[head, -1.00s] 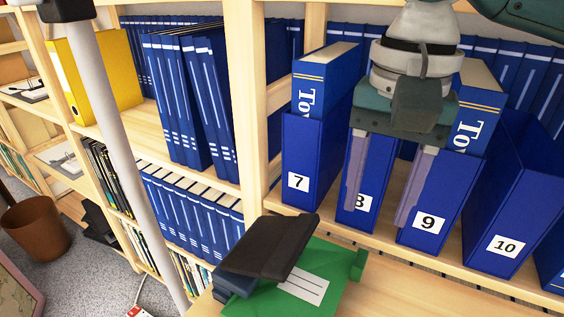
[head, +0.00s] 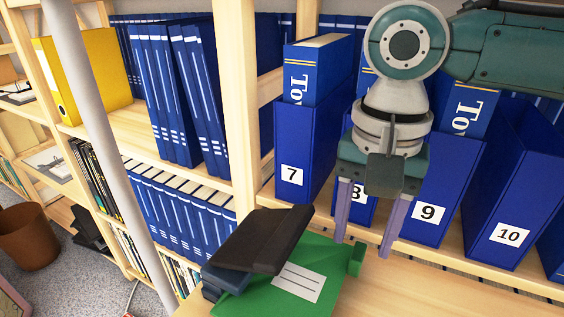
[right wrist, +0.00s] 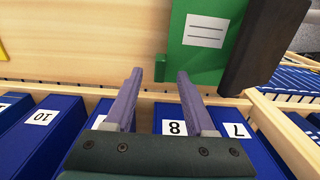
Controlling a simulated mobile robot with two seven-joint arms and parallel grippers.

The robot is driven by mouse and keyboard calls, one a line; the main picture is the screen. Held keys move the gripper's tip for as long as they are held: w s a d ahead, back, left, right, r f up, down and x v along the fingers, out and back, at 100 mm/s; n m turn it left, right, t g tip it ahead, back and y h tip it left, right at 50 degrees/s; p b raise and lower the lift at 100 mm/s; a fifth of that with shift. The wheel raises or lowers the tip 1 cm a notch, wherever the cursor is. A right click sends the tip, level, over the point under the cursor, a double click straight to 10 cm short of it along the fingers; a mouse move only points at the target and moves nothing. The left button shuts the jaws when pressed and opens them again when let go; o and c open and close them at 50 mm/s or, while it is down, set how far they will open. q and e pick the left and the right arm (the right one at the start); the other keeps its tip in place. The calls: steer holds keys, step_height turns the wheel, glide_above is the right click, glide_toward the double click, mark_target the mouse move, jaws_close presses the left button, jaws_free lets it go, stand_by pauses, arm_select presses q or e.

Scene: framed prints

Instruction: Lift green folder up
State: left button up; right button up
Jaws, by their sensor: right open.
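The green folder (head: 318,278) with a white label lies on the light wooden surface at the bottom middle of the head view. A dark object (head: 262,238) lies over its left part and hides some of it. The folder also shows at the top of the right wrist view (right wrist: 200,62). My right gripper (head: 362,250) is open and empty, pointing down just right of the folder's edge. In the right wrist view its two fingers (right wrist: 155,95) are apart, with the folder's near edge beyond their tips. My left gripper is not in view.
Blue numbered file boxes stand behind, including box 7 (head: 305,150), box 9 (head: 432,205) and box 10 (head: 510,215). A wooden shelf post (head: 232,95) stands left of them. A yellow binder (head: 85,75) is far left.

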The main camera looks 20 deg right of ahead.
steer(key=shift+f+b, duration=0.3)
steer(key=shift+f, duration=1.05)
jaws_close()
